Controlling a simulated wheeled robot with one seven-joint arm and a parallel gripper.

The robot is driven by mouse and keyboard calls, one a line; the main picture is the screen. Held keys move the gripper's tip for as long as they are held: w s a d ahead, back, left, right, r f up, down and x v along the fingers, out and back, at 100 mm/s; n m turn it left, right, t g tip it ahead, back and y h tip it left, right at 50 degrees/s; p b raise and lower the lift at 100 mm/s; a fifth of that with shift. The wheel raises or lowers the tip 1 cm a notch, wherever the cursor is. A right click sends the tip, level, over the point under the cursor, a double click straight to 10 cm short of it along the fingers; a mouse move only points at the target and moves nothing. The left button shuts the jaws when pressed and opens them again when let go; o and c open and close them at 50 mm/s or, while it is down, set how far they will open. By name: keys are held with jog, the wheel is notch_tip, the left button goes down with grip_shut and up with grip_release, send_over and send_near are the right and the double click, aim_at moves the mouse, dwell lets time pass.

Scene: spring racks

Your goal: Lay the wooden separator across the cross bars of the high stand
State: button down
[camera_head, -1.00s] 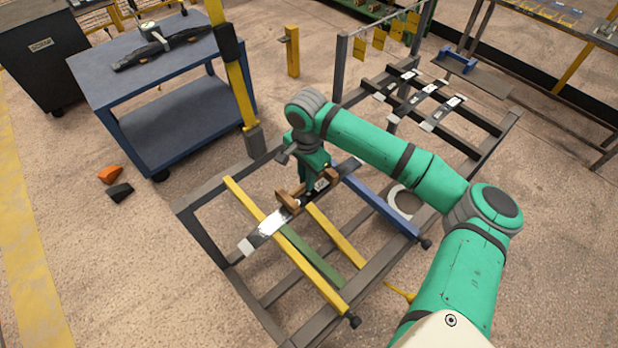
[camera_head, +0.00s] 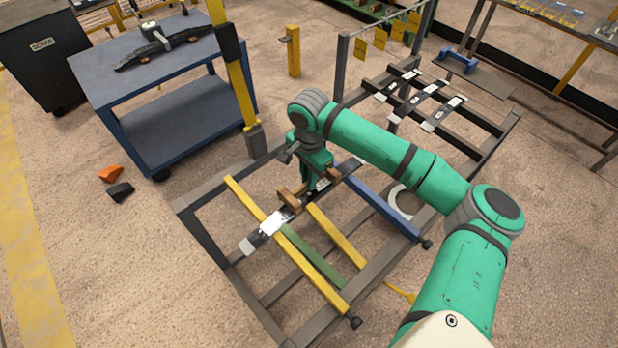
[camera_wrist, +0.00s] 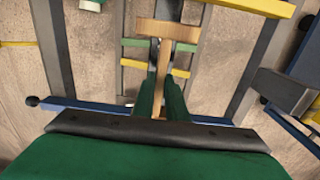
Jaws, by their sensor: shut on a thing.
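The wooden separator (camera_head: 287,198) is a light brown piece with a cross block at its end and a narrow middle bar. It also shows in the wrist view (camera_wrist: 166,29). My gripper (camera_wrist: 163,105) is shut on its narrow bar. In the head view, my gripper (camera_head: 317,184) is over the near dark stand (camera_head: 376,267). This stand has yellow (camera_head: 322,290), green (camera_head: 312,256) and blue (camera_head: 385,206) cross bars. The separator's far end is partly hidden by my gripper. I cannot tell whether the separator touches anything beneath it.
A dark strip with white patches (camera_head: 250,244) lies under the separator, across the stand. A second rack (camera_head: 477,121) behind holds several similar strips. A blue cart (camera_head: 101,75) and a yellow post (camera_head: 239,90) stand to the left. Orange (camera_head: 110,174) and black (camera_head: 120,191) pieces lie on the floor.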

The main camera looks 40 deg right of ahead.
jog(key=shift+f, duration=1.25)
dwell(0.4)
jog(key=c, duration=1.7)
grip_release()
notch_tip(320, 180, up, 11)
jog(key=shift+f, duration=0.1)
